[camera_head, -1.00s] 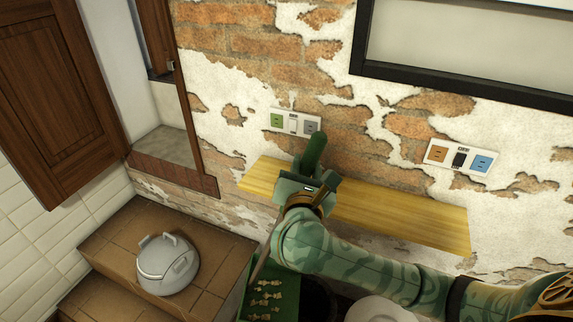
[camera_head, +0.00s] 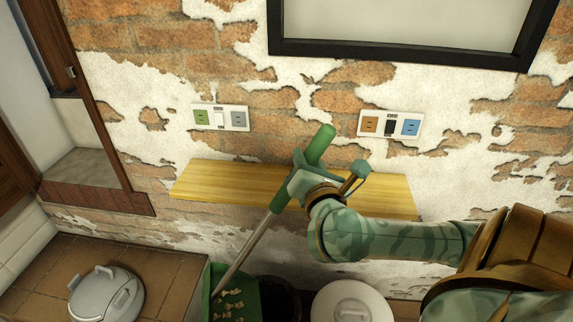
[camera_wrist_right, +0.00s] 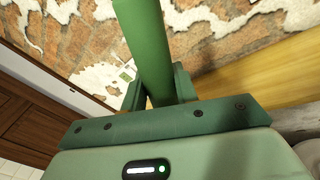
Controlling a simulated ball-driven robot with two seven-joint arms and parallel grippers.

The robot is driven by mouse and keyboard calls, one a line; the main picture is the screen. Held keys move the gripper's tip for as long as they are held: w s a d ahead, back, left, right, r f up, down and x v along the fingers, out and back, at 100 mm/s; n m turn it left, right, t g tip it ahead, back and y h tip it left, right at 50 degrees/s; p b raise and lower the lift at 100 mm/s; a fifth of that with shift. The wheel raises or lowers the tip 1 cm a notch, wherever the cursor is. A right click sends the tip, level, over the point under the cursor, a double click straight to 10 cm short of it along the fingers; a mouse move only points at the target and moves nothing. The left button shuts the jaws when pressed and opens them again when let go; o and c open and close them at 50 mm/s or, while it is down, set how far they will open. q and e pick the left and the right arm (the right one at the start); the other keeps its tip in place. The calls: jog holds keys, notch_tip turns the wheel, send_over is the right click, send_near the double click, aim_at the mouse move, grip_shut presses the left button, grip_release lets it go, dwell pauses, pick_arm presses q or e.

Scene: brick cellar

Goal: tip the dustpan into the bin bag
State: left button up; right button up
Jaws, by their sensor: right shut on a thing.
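The dustpan has a green pan (camera_head: 238,290) at the bottom of the head view, with several small pale bits in it. Its grey rod slants up right to a green grip. My right gripper (camera_head: 307,178) is shut on this grip, which sticks up past the fingers; the right wrist view shows the green grip (camera_wrist_right: 147,45) between them. A dark, round-looking opening (camera_head: 281,297), perhaps the bin bag, lies just right of the pan. It is partly cut off and I cannot tell whether the pan overlaps it. My left gripper is out of view.
A yellow wooden shelf (camera_head: 215,182) runs along the brick wall behind my right gripper. A round white lid (camera_head: 352,303) is right of the dark opening. A grey lidded pot (camera_head: 106,294) stands on brown tiles at lower left. Sockets (camera_head: 220,117) are above the shelf.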

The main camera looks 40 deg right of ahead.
pick_arm(q)
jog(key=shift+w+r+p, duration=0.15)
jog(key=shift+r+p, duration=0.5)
jog(key=shift+p, duration=0.15)
pick_arm(e)
jog(key=s+d+f+m, duration=0.1)
jog(key=s+d, duration=0.2)
jog(key=d, duration=0.2)
jog(key=shift+s+d+f, duration=0.25)
jog(key=shift+s+d, duration=0.05)
jog(key=shift+d, duration=0.05)
